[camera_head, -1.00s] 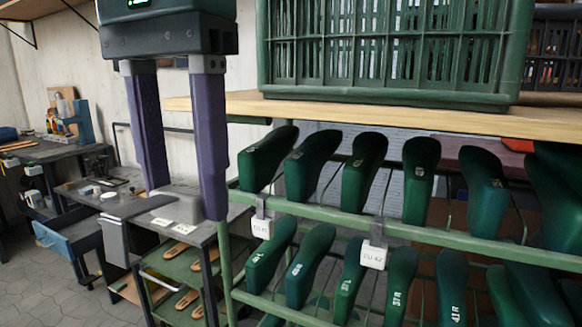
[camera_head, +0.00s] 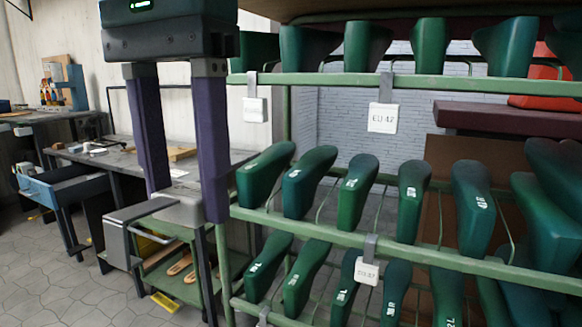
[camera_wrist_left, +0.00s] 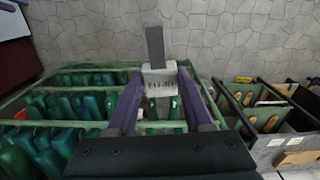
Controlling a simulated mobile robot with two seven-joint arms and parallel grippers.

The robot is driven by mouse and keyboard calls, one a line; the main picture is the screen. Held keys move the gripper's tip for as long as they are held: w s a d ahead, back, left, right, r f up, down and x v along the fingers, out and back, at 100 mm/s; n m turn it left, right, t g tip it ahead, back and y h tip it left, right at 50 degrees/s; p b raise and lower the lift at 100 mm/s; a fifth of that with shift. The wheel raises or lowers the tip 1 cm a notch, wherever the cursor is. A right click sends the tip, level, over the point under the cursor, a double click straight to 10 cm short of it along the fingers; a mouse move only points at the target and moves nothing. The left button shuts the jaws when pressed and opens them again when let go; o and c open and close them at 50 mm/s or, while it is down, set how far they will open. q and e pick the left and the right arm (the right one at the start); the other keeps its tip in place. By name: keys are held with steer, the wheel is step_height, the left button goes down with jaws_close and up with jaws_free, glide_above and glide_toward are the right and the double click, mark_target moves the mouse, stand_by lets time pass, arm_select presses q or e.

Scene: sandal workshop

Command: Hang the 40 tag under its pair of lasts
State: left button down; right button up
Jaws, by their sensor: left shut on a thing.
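My left gripper (camera_head: 188,205) hangs at the left of the head view, in front of the rack's left end. In the left wrist view its fingers (camera_wrist_left: 165,110) are shut on a white tag (camera_wrist_left: 160,80) that seems to read EU 40. The tag's grey hook (camera_wrist_left: 155,43) sticks out past the fingertips. Green lasts (camera_head: 310,182) stand in slanted rows on a green rack (camera_head: 400,242), to the right of the gripper. Their small white numbers are mostly too small to read, so I cannot tell which pair is 40. My right gripper is not in view.
On the rack's upper bar hang a blank-looking tag (camera_head: 256,110) and a tag marked EU 42 (camera_head: 383,118). Another tag (camera_head: 368,272) hangs on the bar below. A workbench (camera_head: 100,157) and a blue drawer (camera_head: 65,192) stand at the left.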

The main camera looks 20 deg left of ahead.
arm_select(q)
step_height(320, 180, down, 16)
steer(key=b, duration=1.4)
steer(key=a+n+g+p, duration=0.1)
steer(key=a+n, duration=0.2)
steer(key=a, duration=0.5)
steer(key=d+f+n+g+h, duration=0.1)
steer(key=d+f+n+h, duration=0.2)
steer(key=d, duration=0.4)
steer(key=d+f+n+g+h, duration=0.1)
steer(key=d+f+n+h, duration=0.1)
steer(key=d+f+n, duration=0.3)
steer(key=s+a+n+t+y, duration=0.3)
steer(key=a+n+t, duration=1.2)
steer(key=n+t, duration=0.4)
steer(key=shift+a+n+y, duration=0.2)
steer(key=shift+n+y, duration=0.1)
steer(key=shift+n, duration=2.2)
